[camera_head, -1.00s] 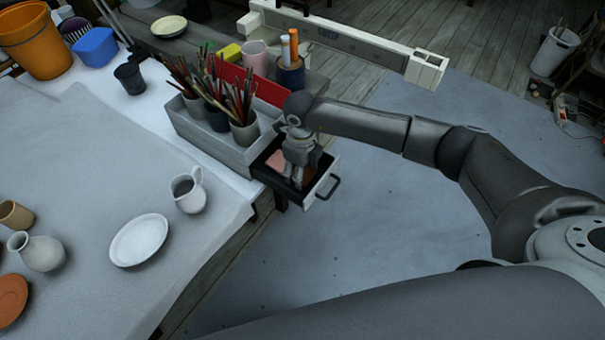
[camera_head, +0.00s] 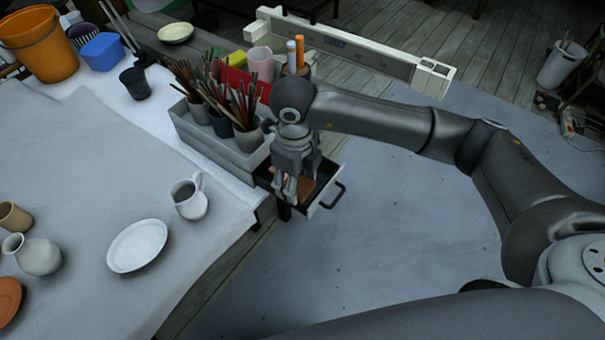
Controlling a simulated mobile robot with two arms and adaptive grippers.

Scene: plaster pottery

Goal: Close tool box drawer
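The tool box (camera_head: 208,143) is a light grey box on the table's right edge, holding cups of brushes. Its drawer (camera_head: 322,183) is pulled out to the right, past the table edge, with a dark inside, a pale front and a black handle (camera_head: 335,196). A brownish block (camera_head: 306,187) lies inside. My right gripper (camera_head: 284,194) points down over the drawer's near left part, between the box and the drawer front. Whether its fingers touch the drawer is unclear, and their opening is hard to judge. It partly hides the drawer. My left gripper is not in view.
A white jug (camera_head: 190,198) and a white plate (camera_head: 138,246) stand on the table, left of the drawer. A cup with orange-handled tools (camera_head: 297,58) stands behind my arm. The floor (camera_head: 390,215) right of the drawer is clear.

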